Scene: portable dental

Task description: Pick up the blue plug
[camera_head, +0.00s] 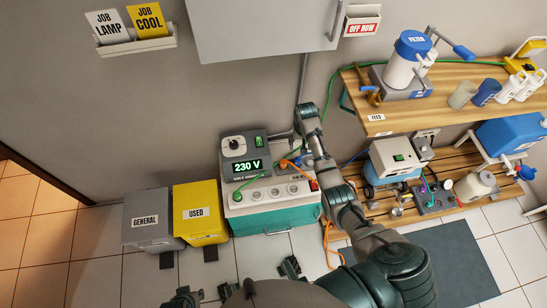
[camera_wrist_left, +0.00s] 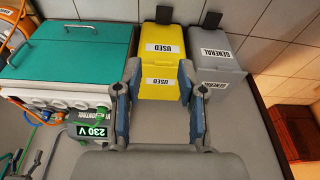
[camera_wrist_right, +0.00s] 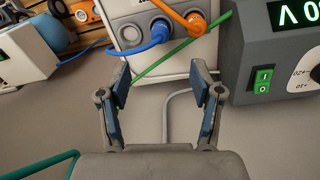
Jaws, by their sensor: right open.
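In the head view my right gripper (camera_head: 307,112) is by the wall above the teal-and-white unit, and the plug is hard to make out. My left gripper (camera_wrist_left: 158,70) is open and empty.
A green cable (camera_wrist_right: 160,58) crosses the right wrist view near the fingertips. The 230 V control box (camera_wrist_right: 258,55) stands close to the right. Yellow (camera_head: 201,211) and grey (camera_head: 151,215) bins stand left of the unit. Wooden shelves (camera_head: 440,92) with equipment are at the right.

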